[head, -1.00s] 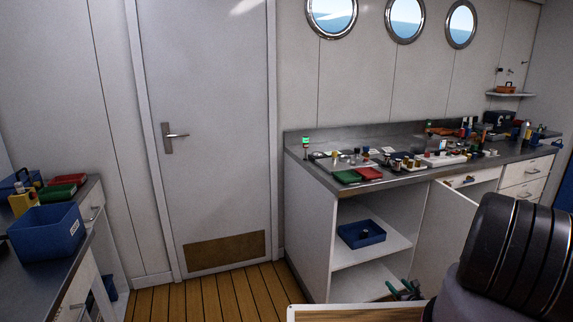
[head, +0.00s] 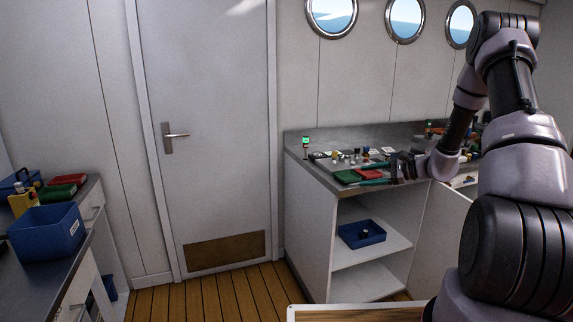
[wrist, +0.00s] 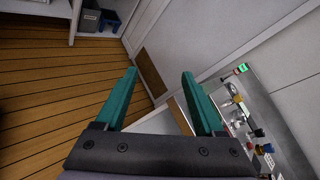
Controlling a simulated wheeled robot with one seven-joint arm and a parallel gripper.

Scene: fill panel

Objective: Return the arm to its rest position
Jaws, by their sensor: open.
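My arm (head: 530,165) rises at the right of the head view, bends at the top and comes down over the right-hand counter. Past the fingers that view shows the plank floor, the wall and part of the counter top. My arm hides much of the counter's right part.
A blue tray (head: 350,241) lies on the cabinet shelf below. A blue bin (head: 45,235) stands on the left counter. The plank floor before the door (head: 210,120) is clear.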

